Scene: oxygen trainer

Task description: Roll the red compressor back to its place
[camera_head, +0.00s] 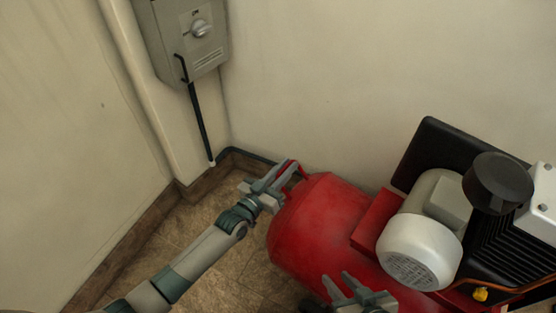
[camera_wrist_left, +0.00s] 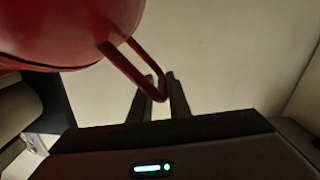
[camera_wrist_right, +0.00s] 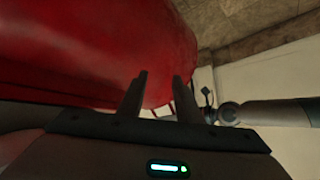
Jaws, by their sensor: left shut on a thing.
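The red compressor (camera_head: 318,222) stands on the tiled floor near the wall, with a grey motor (camera_head: 418,245) on top. My left gripper (camera_head: 275,178) is at the left end of its tank, shut on the red handle, which shows as a loop between the fingers in the left wrist view (camera_wrist_left: 143,75). My right gripper (camera_head: 352,285) is in front of the tank's near side, its fingers apart with nothing seen between them. In the right wrist view the tank (camera_wrist_right: 100,50) fills the left and middle, beyond the open fingers (camera_wrist_right: 158,90).
A grey switch box (camera_head: 185,40) with a black cable (camera_head: 200,125) hangs on the wall at the upper left. A brown skirting board (camera_head: 135,228) runs along the walls to the corner. Bare floor tiles (camera_head: 205,215) show left of the tank.

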